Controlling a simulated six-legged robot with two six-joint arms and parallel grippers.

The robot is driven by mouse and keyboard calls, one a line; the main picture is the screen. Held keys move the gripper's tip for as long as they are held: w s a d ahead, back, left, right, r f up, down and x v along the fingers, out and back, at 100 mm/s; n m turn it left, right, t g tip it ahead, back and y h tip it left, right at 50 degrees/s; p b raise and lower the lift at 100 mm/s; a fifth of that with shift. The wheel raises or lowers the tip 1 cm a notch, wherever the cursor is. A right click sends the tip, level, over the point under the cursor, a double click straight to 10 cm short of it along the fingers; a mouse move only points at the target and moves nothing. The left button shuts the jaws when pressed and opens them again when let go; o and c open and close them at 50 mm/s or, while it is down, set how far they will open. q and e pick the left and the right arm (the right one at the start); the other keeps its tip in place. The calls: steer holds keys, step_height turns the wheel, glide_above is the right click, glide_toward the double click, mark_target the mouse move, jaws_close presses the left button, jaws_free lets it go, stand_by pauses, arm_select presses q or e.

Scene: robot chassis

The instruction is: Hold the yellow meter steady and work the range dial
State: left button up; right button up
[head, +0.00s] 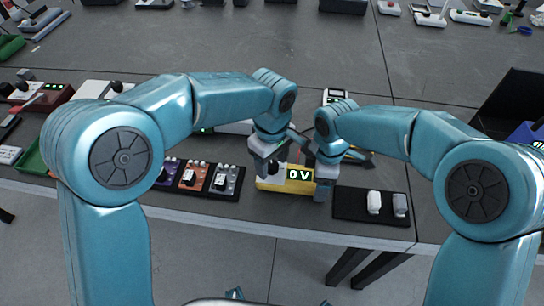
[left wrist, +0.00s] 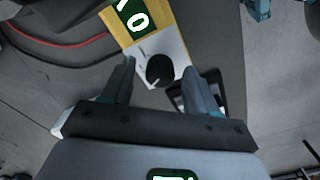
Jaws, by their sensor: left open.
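The yellow meter (head: 288,187) lies near the table's front edge, its green display (head: 300,174) reading 0 V. Its black range dial (left wrist: 160,69) sits on a white panel in the left wrist view. The meter's yellow end and part of the display (left wrist: 137,17) show at the top there. My left gripper (head: 268,160) is over the meter's dial end. In the left wrist view its open fingers (left wrist: 168,76) are apart, with the dial between their tips. My right gripper (head: 326,178) is at the meter's right end; its fingers are too hidden to tell their state.
A dark mat (head: 350,206) with a white and a grey block stands right of the meter. Orange and grey modules (head: 194,175) stand to the left. A red cable (left wrist: 60,44) runs beside the meter.

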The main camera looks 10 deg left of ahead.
mark_target(272, 164)
arm_select(q)
step_height(272, 164, up, 12)
stand_by(0.4)
step_height(272, 164, down, 12)
steer(key=m, duration=1.5)
steer(key=shift+r, duration=0.1)
steer(key=c, duration=1.1)
